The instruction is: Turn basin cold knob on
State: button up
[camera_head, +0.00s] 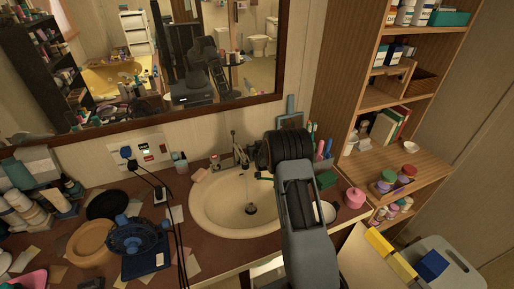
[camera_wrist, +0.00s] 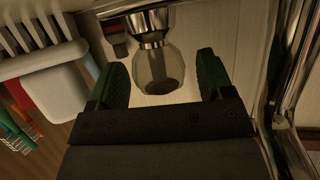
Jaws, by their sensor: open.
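The basin (camera_head: 215,205) is a cream oval sink set in the brown counter, with a chrome faucet (camera_head: 238,152) at its back edge. In the wrist view a clear, faceted knob (camera_wrist: 160,72) on a chrome base lies between the two green fingertips of my gripper (camera_wrist: 162,80). The jaws are open, with a gap visible on either side of the knob. No hot or cold mark is readable on it. In the head view my arm covers this knob, and only a bit of green fingertip shows by the basin's back right.
A cup with toothbrushes (camera_wrist: 55,90) stands close to the left finger in the wrist view. A chrome pipe (camera_wrist: 290,60) runs close on the right. A pink jar (camera_head: 354,198) sits right of my arm. A blue fan (camera_head: 135,238) and other clutter crowd the left counter.

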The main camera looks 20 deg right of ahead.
jog(key=shift+w+f, duration=0.1)
jog(key=shift+c, duration=0.4)
jog(key=c, duration=0.8)
jog(key=shift+d+n+y+b, duration=0.1)
jog(key=shift+n+y+b, duration=0.6)
jog(key=shift+y+b, duration=0.15)
jog(key=shift+c, duration=0.2)
jog(key=shift+r+n+y+p, duration=0.25)
jog(key=shift+n+y+p, duration=0.15)
jog(key=shift+n+y, duration=0.15)
jog(key=shift+r+n+y+p, duration=0.1)
jog(key=shift+n+y+p, duration=0.45)
jog(key=shift+y+p, duration=0.15)
jog(key=shift+f+n+y, duration=0.2)
jog(key=shift+n+y, duration=0.2)
jog(key=shift+y, duration=0.1)
